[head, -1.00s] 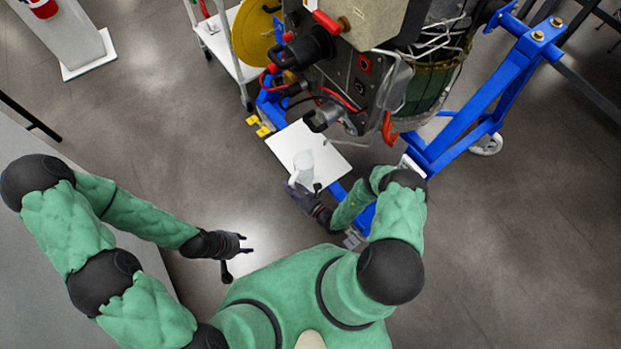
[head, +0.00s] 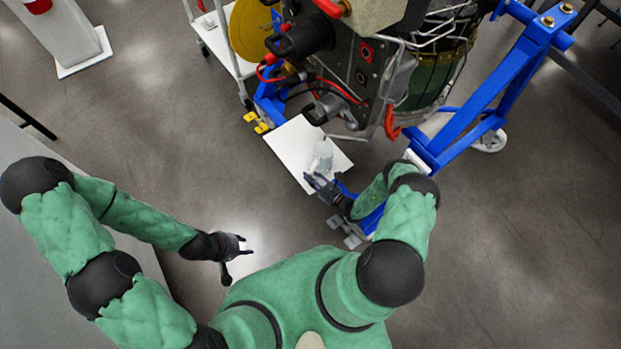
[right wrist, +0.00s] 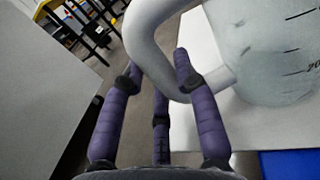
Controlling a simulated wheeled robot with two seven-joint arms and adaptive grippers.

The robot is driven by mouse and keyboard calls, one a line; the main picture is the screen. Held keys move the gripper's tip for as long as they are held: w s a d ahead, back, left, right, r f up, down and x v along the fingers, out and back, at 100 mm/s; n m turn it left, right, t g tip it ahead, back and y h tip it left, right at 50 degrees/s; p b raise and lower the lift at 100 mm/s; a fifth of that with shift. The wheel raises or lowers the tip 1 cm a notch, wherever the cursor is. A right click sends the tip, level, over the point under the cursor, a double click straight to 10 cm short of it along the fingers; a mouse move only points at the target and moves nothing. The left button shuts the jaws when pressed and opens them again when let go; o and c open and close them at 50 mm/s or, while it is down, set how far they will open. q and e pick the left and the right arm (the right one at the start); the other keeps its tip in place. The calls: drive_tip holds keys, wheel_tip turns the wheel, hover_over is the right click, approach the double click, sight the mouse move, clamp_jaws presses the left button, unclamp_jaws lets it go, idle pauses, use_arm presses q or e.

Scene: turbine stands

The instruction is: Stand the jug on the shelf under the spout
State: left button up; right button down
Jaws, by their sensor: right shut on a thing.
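The jug (head: 322,157) is pale, translucent and roughly upright, over the right part of the white shelf (head: 287,145). In the right wrist view the jug (right wrist: 275,45) shows dark scale marks, and its white handle (right wrist: 143,45) is between my fingers. My right gripper (head: 314,180) is shut on that handle; it also shows in the right wrist view (right wrist: 160,75). I cannot tell whether the jug's base touches the shelf. A grey and black fitting (head: 324,108), possibly the spout, juts out above the shelf's back edge. My left gripper (head: 240,258) is open and empty, away from the shelf.
The turbine (head: 385,70) with hoses and a red-orange handle (head: 391,122) overhangs the shelf's back right. Its blue stand (head: 495,90) runs behind and right. A white cart (head: 215,40) is at the back left. A grey surface (head: 90,170) lies left. The shelf's left part is bare.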

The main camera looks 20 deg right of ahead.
drive_tip(key=shift+r, duration=0.15)
drive_tip(key=shift+f, duration=0.2)
drive_tip(key=c, duration=0.9)
unclamp_jaws()
drive_tip(key=shift+c, duration=0.2)
drive_tip(key=shift+r, duration=0.15)
